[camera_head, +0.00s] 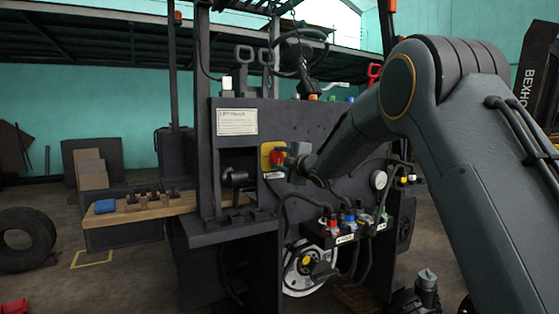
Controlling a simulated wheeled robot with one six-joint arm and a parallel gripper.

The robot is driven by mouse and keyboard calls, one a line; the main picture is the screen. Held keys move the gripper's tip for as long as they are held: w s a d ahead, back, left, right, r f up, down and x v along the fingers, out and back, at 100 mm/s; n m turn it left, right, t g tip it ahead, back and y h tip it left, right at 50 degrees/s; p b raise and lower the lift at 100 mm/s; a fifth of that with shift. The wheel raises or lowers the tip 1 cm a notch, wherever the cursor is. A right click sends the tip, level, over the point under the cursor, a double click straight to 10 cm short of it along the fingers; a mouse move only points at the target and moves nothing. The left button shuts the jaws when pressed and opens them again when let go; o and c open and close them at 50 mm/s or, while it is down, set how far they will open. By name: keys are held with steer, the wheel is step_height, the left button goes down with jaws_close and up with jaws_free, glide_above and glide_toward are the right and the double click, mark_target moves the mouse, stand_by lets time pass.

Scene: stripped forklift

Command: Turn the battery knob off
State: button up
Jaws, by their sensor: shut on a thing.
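The battery knob (277,158) is a red knob on a yellow plate (266,149), mounted on the dark panel of the stripped forklift (290,122). My gripper (284,157) is at the knob, reaching in from the right, and is shut on it. The gripper covers part of the knob, so its exact angle is hard to tell.
A wooden board (150,208) with small items and a blue thing (105,206) juts out at left. Colored connectors and cables (347,220) sit below my arm. A round gauge (378,180) is at right.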

steer(key=o, duration=1.1)
steer(key=shift+a, duration=0.15)
steer(key=shift+c, duration=0.2)
steer(key=shift+s+d, duration=0.2)
steer(key=shift+d, duration=0.05)
steer(key=v, duration=0.7)
steer(key=shift+s, duration=0.2)
steer(key=shift+d, duration=0.1)
